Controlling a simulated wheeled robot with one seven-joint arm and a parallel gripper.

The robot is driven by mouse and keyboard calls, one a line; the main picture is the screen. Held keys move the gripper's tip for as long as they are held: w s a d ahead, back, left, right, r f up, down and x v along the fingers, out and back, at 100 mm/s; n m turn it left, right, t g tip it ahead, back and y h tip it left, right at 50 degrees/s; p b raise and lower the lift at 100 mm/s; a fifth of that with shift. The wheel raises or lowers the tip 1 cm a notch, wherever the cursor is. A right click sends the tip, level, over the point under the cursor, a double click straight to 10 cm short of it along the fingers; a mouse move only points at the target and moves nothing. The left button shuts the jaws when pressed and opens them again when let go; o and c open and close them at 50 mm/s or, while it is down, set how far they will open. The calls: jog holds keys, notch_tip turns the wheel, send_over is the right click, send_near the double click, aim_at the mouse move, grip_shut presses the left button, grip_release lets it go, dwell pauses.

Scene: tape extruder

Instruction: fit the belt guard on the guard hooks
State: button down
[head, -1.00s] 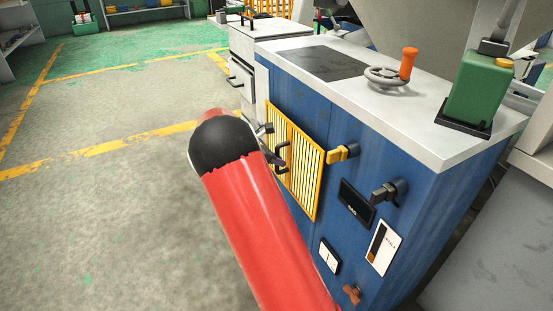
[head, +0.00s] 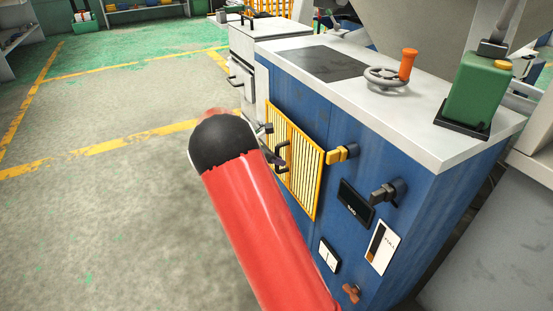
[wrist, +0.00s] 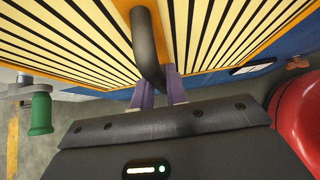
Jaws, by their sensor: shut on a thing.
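The belt guard (head: 304,172) is a yellow-framed panel with cream and dark slats and a black handle. It lies against or close to the blue side of the machine; I cannot tell whether it touches. My gripper (wrist: 163,92) has its purple fingers shut on the black handle (wrist: 148,45) in the wrist view, where the guard's slats (wrist: 225,30) fill the top. In the head view my red and black arm hides most of the gripper. The guard hooks are not visible; the guard may cover them.
The blue machine cabinet (head: 410,200) carries a yellow-handled knob (head: 342,153), a dark lever (head: 388,192), a black display (head: 355,203) and a gauge plate (head: 382,248) right of and below the guard. A handwheel (head: 386,77) and green unit (head: 478,88) stand on top. Floor at left is clear.

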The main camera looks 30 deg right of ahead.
aim_at(276, 167)
jog(key=shift+f+b, duration=0.5)
jog(key=shift+f, duration=1.05)
jog(key=c, duration=1.3)
grip_release()
jog(key=shift+f, duration=0.1)
jog(key=v, duration=0.8)
jog(key=shift+p, duration=0.3)
